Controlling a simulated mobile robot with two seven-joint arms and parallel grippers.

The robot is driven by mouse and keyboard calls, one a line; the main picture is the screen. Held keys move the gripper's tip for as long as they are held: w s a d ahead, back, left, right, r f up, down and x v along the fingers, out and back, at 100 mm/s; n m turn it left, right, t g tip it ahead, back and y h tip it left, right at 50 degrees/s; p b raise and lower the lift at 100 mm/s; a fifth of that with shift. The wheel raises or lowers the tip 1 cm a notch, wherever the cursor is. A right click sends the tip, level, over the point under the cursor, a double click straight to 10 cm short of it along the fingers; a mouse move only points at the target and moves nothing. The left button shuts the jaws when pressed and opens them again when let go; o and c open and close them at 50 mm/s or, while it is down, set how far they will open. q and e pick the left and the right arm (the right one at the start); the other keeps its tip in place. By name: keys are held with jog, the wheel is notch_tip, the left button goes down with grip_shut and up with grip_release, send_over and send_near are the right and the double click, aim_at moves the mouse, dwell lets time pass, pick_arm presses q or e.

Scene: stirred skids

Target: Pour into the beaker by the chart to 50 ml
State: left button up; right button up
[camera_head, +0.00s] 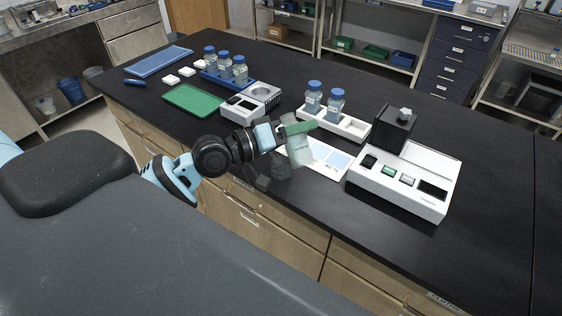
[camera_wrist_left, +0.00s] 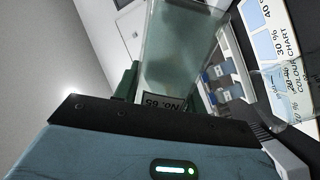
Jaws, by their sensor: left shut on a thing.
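My left gripper (camera_head: 294,130) is shut on a clear container (camera_head: 301,152) with pale green contents. In the left wrist view the container (camera_wrist_left: 185,45) is tilted between the green fingers (camera_wrist_left: 165,100), with a label reading "No. 65" by the gripper. The white colour chart (camera_head: 335,161) lies on the bench under and right of the container; its printed swatches show in the left wrist view (camera_wrist_left: 266,45). A clear glass beaker (camera_head: 281,166) seems to stand at the chart's left end, partly hidden by my gripper; its faint outline shows over the chart in the left wrist view (camera_wrist_left: 275,82). Its liquid level cannot be read. My right gripper is out of view.
A white rack (camera_head: 352,128) with two blue-capped bottles stands behind the chart. A white instrument with a black block (camera_head: 420,185) is to its right. A grey-white device (camera_head: 240,108), a green mat (camera_head: 193,100) and a blue bottle rack (camera_head: 212,76) are at left. The right bench is clear.

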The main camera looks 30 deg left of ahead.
pick_arm(q)
jog(key=shift+d+f+n, duration=0.1)
jog(key=shift+f+n, duration=0.05)
jog(key=shift+n, duration=0.35)
jog(key=shift+f+n, duration=0.2)
jog(key=shift+n, duration=0.3)
jog(key=shift+f+n, duration=0.1)
jog(key=shift+n, duration=0.3)
jog(key=shift+f+n, duration=0.1)
jog(key=shift+n, duration=0.2)
jog(key=shift+f+n, duration=0.1)
jog(key=shift+n, duration=0.2)
